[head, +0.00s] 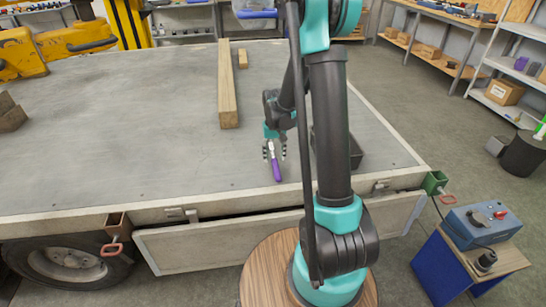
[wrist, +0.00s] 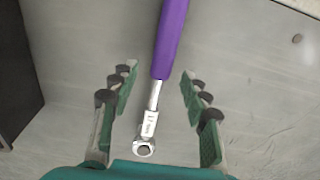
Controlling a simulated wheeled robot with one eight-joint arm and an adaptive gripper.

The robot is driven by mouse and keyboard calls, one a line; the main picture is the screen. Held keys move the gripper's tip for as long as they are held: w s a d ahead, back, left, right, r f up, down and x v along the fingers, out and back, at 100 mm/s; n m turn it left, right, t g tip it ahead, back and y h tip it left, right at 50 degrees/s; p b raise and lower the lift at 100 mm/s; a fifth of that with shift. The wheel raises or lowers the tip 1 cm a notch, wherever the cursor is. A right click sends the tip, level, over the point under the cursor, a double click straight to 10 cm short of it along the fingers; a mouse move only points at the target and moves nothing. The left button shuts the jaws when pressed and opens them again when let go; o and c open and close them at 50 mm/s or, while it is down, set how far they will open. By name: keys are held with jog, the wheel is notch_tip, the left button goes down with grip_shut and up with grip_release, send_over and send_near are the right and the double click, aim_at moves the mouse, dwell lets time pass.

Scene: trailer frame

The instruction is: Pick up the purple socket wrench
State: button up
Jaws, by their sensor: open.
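The purple socket wrench (head: 276,169) lies on the grey trailer bed (head: 120,140), near its front edge. Its purple handle (wrist: 171,35) runs to the top of the wrist view, and its silver shaft and round head (wrist: 145,148) point toward my palm. My gripper (head: 274,152) is open above the wrench in the head view. In the wrist view its two fingers (wrist: 158,88) stand on either side of the shaft, with clear gaps on both sides. I cannot tell the exact height of the fingertips above the bed.
A dark box (head: 352,150) stands right of my gripper, partly behind my arm. A long wooden beam (head: 227,85) and a small wood block (head: 243,58) lie farther back. Most of the bed on the left is clear.

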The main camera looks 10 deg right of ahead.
jog(key=shift+f, duration=0.75)
jog(key=shift+c, duration=0.3)
grip_shut()
